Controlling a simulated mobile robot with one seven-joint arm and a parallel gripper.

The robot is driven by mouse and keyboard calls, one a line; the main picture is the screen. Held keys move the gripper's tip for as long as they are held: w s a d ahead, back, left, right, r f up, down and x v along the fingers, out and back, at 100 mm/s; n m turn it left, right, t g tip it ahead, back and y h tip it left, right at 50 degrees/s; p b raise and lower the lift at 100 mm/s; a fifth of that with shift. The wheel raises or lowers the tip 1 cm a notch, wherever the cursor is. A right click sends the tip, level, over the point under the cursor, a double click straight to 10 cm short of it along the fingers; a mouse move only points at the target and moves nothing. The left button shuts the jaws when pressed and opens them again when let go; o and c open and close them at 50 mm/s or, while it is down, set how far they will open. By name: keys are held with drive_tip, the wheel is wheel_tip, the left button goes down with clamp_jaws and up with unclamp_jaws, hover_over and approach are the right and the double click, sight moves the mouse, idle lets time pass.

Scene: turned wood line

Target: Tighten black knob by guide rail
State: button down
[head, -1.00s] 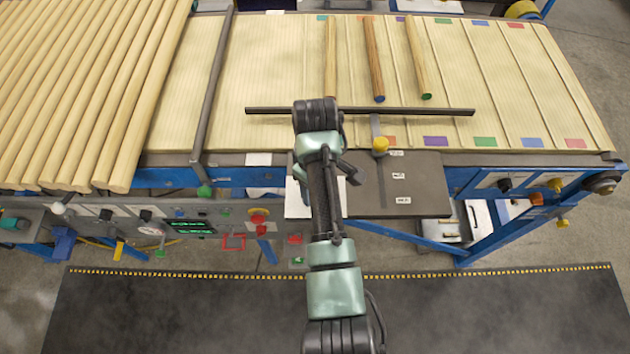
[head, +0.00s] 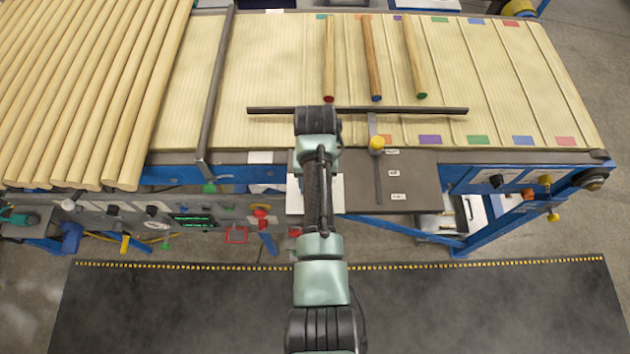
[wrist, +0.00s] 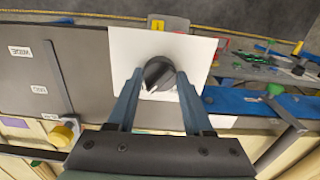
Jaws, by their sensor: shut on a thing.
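The black knob (wrist: 158,74) sits on a white plate (wrist: 195,48) in the wrist view, with a pale pointer mark on its face. My gripper (wrist: 158,84) has a fingertip on either side of the knob and is shut on it. In the head view my own arm hides the knob and the fingers; only part of the white plate (head: 337,190) shows beside the arm. The guide rail (head: 400,110) is a dark bar across the belt, just beyond my wrist. Its end also shows at the lower left of the wrist view (wrist: 22,151).
A yellow knob (head: 377,144) stands on a slotted dark plate (head: 412,185) with labels, right of my arm. Three turned rods, one of them the middle rod (head: 371,60), lie on the belt behind the rail. A control panel with a red button (head: 261,212) is at left.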

drive_tip(key=shift+r+m, duration=0.1)
drive_tip(key=shift+m, duration=0.5)
drive_tip(key=shift+w, duration=0.1)
drive_tip(key=shift+c, duration=1.5)
unclamp_jaws()
wheel_tip(320, 180, up, 13)
drive_tip(key=p, duration=0.1)
